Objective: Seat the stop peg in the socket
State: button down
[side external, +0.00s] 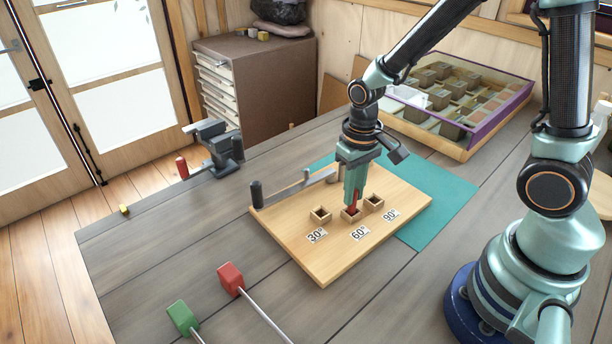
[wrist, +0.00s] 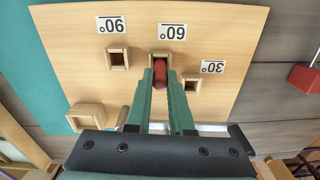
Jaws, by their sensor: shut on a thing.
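My gripper (side external: 353,202) is shut on the red stop peg (side external: 354,209), pointing down at the middle socket (side external: 347,215), labelled 60°. In the wrist view the peg (wrist: 160,74) sits between the green fingertips (wrist: 160,82), and its end overlaps the mouth of the 60° socket (wrist: 152,59). I cannot tell how deep it is. The 30° socket (side external: 320,215) and the 90° socket (side external: 374,203) look empty. All three are square wooden sockets on the light wooden board (side external: 320,260).
A grey lever with a black knob (side external: 256,193) lies along the board's far edge. Red (side external: 231,279) and green (side external: 182,317) blocks on rods lie in front. A vise (side external: 215,148) stands at the back left. A compartment tray (side external: 450,95) stands behind the teal mat (side external: 445,200).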

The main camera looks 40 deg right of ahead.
jog(key=shift+f, duration=0.15)
jog(key=c, duration=0.8)
grip_release()
jog(key=s+d+r+t, duration=0.1)
jog(key=s+r+t, duration=0.1)
jog(key=r, duration=0.7)
jog(key=s+d+r+n+t, duration=0.1)
jog(key=r+t, duration=0.2)
jog(key=r, duration=0.7)
jog(key=shift+s+t, duration=0.3)
jog(key=shift+s, duration=0.1)
